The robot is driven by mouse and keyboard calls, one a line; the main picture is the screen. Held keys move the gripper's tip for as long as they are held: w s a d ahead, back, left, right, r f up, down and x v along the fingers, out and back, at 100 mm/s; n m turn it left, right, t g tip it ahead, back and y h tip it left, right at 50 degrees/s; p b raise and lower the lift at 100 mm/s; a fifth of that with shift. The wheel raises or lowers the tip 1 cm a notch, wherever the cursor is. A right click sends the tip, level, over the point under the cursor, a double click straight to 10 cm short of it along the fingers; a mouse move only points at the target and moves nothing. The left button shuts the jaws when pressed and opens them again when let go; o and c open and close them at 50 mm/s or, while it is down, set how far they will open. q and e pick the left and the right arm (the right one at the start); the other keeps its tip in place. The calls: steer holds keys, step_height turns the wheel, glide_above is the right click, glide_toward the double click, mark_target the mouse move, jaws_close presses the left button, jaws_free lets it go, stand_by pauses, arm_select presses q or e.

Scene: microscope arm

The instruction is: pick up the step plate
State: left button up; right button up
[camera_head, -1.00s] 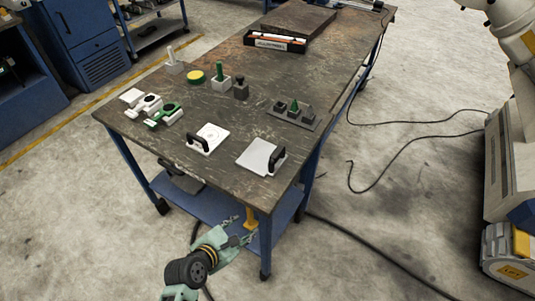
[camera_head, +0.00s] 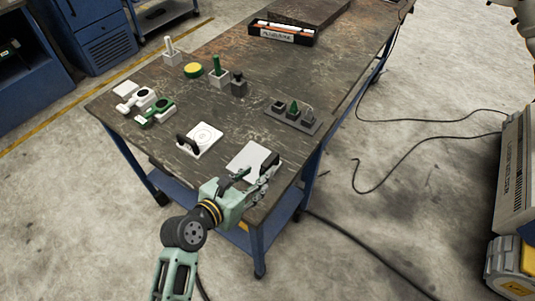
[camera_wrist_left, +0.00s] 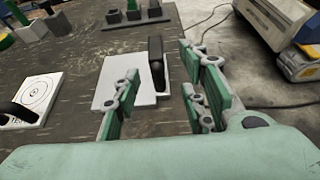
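Two light plates with black handles lie on the worktable. The plain pale plate (camera_head: 247,158), apparently the step plate, is near the front right corner. Its black handle (camera_head: 270,163) stands on its right side. The plate (camera_wrist_left: 108,84) and handle also show in the left wrist view. My left gripper (camera_head: 253,184) is open and empty at the plate's near edge. In the wrist view the handle stands ahead, between the lines of the open fingers (camera_wrist_left: 162,88). Fingers hide part of the plate. My right gripper is not in view.
A white plate with a ring mark (camera_head: 206,137) lies to the left. A dark block holder with a green cone (camera_head: 295,112) sits behind. White and green clamp-like parts (camera_head: 157,110), posts and a yellow disc (camera_head: 194,70) are farther back. The worktable (camera_head: 150,153) ends just right of the plate.

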mark_target(264, 168)
arm_select(q)
steer(key=shift+w+d, duration=0.3)
steer(key=shift+w, duration=0.15)
steer(key=shift+w+d+f, duration=0.2)
steer(key=shift+w, duration=0.1)
steer(key=p+x, duration=0.1)
steer(key=x, duration=0.2)
steer(key=shift+w+a+r, duration=0.1)
steer(key=shift+w, duration=0.1)
steer(key=x, duration=0.2)
steer(key=shift+w+f, duration=0.2)
steer(key=c, duration=0.4)
jaws_close()
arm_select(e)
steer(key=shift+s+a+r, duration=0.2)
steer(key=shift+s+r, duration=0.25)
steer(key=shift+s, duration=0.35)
